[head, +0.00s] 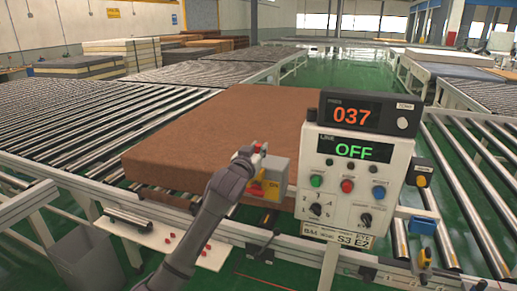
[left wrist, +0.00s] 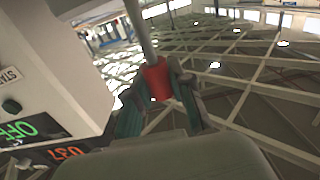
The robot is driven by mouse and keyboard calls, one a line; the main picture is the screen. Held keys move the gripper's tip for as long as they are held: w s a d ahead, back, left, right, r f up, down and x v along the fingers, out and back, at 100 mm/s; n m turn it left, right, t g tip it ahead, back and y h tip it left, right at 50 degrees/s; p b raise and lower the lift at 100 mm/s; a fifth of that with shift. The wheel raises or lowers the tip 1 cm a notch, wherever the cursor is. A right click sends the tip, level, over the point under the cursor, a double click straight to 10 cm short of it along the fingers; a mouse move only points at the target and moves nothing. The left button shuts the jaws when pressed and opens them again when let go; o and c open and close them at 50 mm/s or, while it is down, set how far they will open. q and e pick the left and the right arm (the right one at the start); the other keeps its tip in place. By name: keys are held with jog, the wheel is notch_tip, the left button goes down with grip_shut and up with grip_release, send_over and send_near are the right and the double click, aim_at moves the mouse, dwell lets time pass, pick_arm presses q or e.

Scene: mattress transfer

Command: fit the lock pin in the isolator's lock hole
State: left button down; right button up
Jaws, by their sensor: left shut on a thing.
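My left gripper (head: 252,153) is shut on the lock pin, whose red part (head: 258,148) shows at the fingertips. In the left wrist view, the red grip of the lock pin (left wrist: 157,80) sits between the two fingers of the left gripper (left wrist: 158,92), and a grey rod extends up from it. The isolator (head: 278,172) is a grey box with a yellow plate and a red handle, left of the control panel. My gripper is at its upper left and partly covers it. I cannot make out the lock hole. My right gripper is not in view.
The control panel (head: 350,190) reads OFF, under a display (head: 357,114) reading 037. A brown mattress (head: 215,135) lies on the rollers behind. A white shelf (head: 150,236) with small red pieces is at lower left. Blue and yellow items (head: 422,226) hang at right.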

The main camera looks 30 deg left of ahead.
pick_arm(q)
jog(key=shift+f+b, duration=1.45)
jog(key=shift+f, duration=1.2)
jog(key=c, duration=0.9)
grip_release()
jog(key=shift+c, duration=0.2)
jog(key=v, duration=1.2)
jog(key=shift+f, duration=0.1)
